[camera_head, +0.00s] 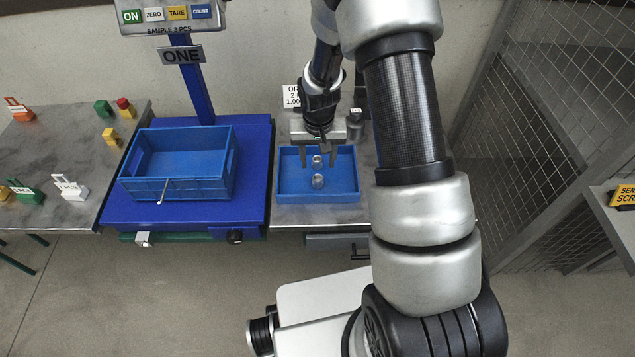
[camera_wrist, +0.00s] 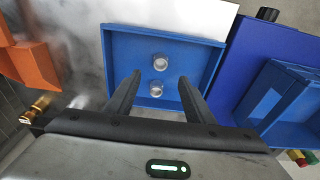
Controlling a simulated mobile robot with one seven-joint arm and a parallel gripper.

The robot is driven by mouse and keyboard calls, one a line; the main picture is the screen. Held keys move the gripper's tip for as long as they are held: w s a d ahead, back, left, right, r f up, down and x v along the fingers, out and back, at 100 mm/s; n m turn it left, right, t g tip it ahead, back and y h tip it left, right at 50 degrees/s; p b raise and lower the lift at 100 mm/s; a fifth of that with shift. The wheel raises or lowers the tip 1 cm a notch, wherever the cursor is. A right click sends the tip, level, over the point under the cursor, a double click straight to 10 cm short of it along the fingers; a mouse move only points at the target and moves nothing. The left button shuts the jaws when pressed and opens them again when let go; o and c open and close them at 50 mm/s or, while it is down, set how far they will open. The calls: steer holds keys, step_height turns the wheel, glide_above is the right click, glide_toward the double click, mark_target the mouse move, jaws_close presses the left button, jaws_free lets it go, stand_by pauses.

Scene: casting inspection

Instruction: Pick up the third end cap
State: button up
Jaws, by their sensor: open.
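Two small silvery end caps stand in a shallow blue tray (camera_head: 343,191). In the head view one cap (camera_head: 318,181) is nearer the tray's front and the other cap (camera_head: 317,161) is behind it, near my fingers. The wrist view also shows both caps, one (camera_wrist: 156,89) close to my fingertips and one (camera_wrist: 159,63) farther off. My gripper (camera_head: 318,158) is open and empty above the back part of the tray. In the wrist view its two fingers (camera_wrist: 158,78) point down into the tray on either side of the nearer cap, apart from it.
A larger blue crate (camera_head: 177,189) stands on the blue scale platform (camera_head: 255,165) left of the tray, with a small tag at its front. A grey cylinder (camera_head: 355,122) stands behind the tray. A wire mesh fence (camera_head: 565,110) is at the right.

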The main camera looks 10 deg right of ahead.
glide_above(318, 177)
step_height(318, 177, down, 4)
steer(key=shift+s+f+b, duration=0.1)
steer(key=shift+s+b, duration=0.05)
steer(key=shift+b, duration=0.15)
step_height(318, 177, down, 5)
steer(key=shift+f+b, duration=0.1)
steer(key=shift+b, duration=0.55)
steer(key=c, duration=1.2)
